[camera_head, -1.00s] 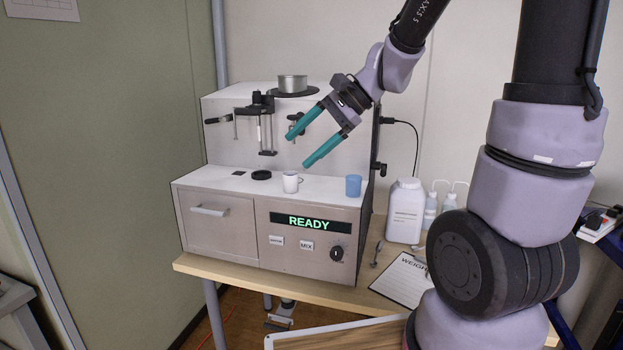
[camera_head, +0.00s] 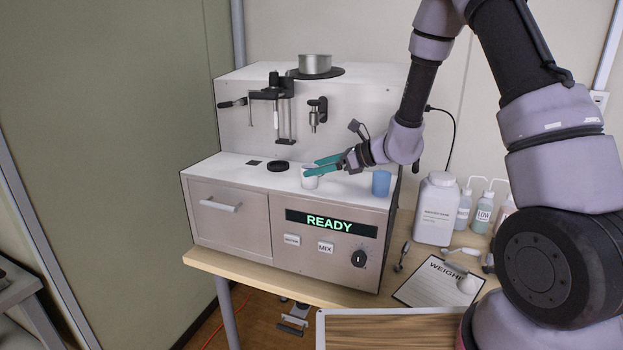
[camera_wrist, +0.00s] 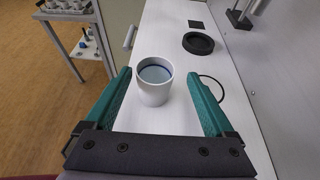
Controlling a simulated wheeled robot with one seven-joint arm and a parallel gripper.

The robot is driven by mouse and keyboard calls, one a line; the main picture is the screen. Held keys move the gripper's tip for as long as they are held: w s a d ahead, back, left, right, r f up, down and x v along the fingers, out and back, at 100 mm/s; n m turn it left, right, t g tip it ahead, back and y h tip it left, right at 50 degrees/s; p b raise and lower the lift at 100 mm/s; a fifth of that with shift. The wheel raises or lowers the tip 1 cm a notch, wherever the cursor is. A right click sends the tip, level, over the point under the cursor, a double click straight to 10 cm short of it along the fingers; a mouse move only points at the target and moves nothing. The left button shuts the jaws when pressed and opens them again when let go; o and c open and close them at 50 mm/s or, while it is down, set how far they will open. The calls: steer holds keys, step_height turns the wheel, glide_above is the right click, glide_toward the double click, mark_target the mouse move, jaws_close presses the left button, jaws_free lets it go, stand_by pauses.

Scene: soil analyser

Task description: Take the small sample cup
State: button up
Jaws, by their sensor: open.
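The small white sample cup (camera_head: 310,179) stands upright on the white top of the soil analyser (camera_head: 232,172). In the wrist view the cup (camera_wrist: 153,88) stands between the tips of my open teal fingers, with a gap on each side. Its inside looks grey-blue. My gripper (camera_head: 318,166) reaches in low from the right in the head view, and its fingers partly cover the cup there. My gripper also shows in the wrist view (camera_wrist: 158,90).
A blue cup (camera_head: 381,184) stands right of the white cup, below my wrist. A black ring (camera_head: 278,166) lies to the left. The dispenser posts (camera_head: 284,120) rise behind. A white jar (camera_head: 436,209) and bottles stand on the wooden table at right.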

mark_target(300, 185)
steer(key=x, duration=0.6)
steer(key=shift+s+f, duration=0.25)
steer(key=shift+s, duration=0.1)
jaws_close()
